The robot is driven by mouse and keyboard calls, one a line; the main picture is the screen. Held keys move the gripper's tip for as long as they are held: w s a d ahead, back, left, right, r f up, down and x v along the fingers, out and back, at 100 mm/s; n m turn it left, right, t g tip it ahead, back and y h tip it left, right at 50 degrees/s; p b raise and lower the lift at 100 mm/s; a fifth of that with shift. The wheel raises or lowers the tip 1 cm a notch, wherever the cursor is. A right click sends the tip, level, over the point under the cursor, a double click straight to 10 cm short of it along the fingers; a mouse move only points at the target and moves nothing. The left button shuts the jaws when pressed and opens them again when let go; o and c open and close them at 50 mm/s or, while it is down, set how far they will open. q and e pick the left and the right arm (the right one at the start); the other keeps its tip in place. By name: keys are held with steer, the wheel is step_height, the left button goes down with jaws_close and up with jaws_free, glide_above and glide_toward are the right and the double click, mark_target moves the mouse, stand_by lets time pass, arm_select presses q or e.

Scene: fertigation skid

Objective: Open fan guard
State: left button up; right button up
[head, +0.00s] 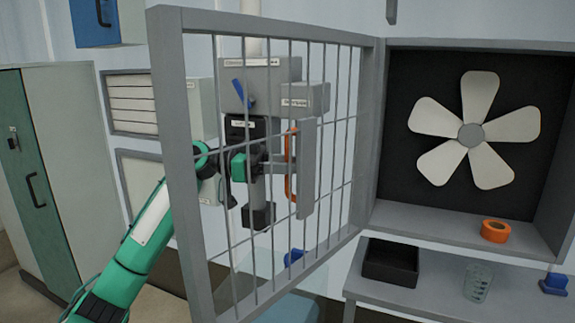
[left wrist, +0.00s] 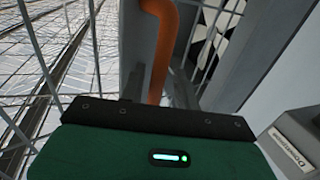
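The fan guard (head: 275,68) is a grey framed door of thin bars. It stands swung out on its right side, clear of the fan (head: 470,130) and its black recess. Its orange handle (head: 290,180) shows through the bars on a grey plate (head: 306,170). My left gripper (head: 286,164) is behind the bars, its tip at the handle. In the left wrist view the orange handle (left wrist: 158,50) runs down to the dark front edge of my gripper. My right gripper is not in view.
An orange ring (head: 495,231) sits on the recess ledge. A black tray (head: 390,262), a clear cup (head: 478,283) and a blue object (head: 554,283) stand on the shelf below. Grey boxes (head: 270,85) are behind the guard. A green-doored cabinet (head: 40,190) stands at left.

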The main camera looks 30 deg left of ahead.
arm_select(q)
steer(key=shift+s+a, duration=0.1)
steer(key=shift+a, duration=0.05)
steer(key=b+v, duration=0.2)
steer(key=v, duration=1.1)
steer(key=shift+a, duration=0.3)
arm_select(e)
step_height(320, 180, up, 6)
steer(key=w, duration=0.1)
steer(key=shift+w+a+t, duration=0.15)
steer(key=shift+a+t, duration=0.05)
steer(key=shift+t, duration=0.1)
arm_select(q)
steer(key=shift+f, duration=0.15)
